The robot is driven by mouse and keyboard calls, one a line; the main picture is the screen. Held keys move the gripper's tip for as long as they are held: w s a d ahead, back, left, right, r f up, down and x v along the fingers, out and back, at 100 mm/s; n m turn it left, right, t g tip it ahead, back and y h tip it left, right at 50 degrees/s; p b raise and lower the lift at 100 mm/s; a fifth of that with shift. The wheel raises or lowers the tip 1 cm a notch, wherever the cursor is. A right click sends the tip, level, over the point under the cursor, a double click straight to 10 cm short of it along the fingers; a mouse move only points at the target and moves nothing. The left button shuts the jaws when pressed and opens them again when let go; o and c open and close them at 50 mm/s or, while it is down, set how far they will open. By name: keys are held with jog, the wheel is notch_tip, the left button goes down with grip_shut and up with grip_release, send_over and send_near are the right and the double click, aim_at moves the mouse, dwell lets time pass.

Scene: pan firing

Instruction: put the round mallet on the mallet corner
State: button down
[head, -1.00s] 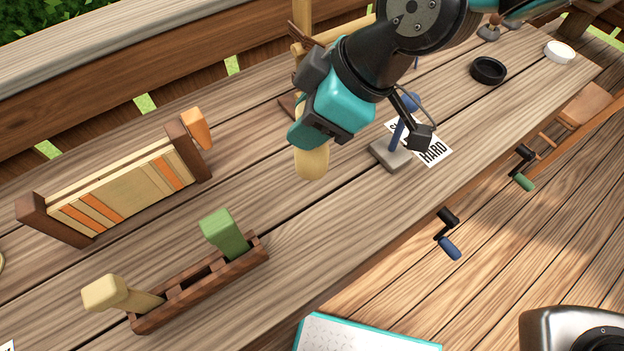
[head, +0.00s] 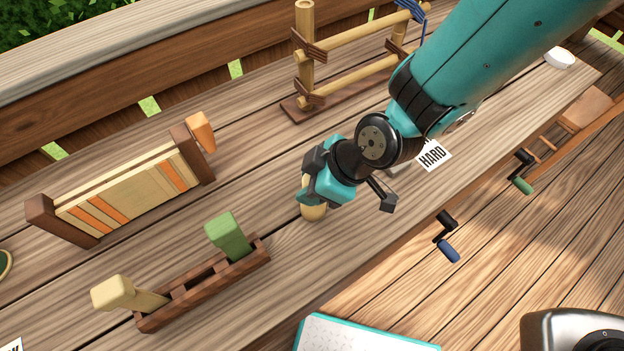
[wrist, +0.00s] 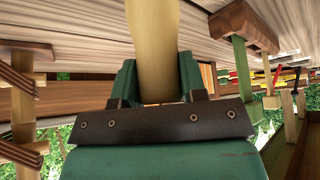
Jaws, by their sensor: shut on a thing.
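My gripper (head: 314,200) is shut on a pale wooden piece, which I take to be the round mallet (head: 313,213). In the wrist view a pale smooth shaft (wrist: 153,45) stands between the two teal fingers. The gripper hides the rest of it. I cannot tell whether it touches the table. No spot marked as the mallet corner can be made out.
A dark slotted rack (head: 205,285) with a green block-headed piece (head: 228,235) and a cream one (head: 118,293) stands at front left. A striped wooden panel (head: 135,200) is behind it. A bamboo frame (head: 345,97) stands at the back. A HARD card (head: 433,155) lies right.

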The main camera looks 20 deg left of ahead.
jog(key=shift+f, duration=0.15)
jog(key=c, duration=0.7)
grip_release()
jog(key=shift+r, duration=0.2)
jog(key=d+r+m+b, duration=0.2)
jog(key=d+r+m, duration=0.3)
jog(key=d+r, duration=1)
jog(key=s+d+r+m, duration=0.1)
jog(key=d+r+m, duration=0.1)
jog(key=s+d+r+m+h, duration=0.1)
jog(key=s+d+r+m, duration=0.1)
jog(key=d, duration=0.1)
jog(key=s+d+r+m+h, duration=0.1)
jog(key=d+r+m, duration=0.1)
jog(key=d+m, duration=0.1)
jog(key=shift+s+t, duration=0.25)
jog(key=shift+t, duration=0.05)
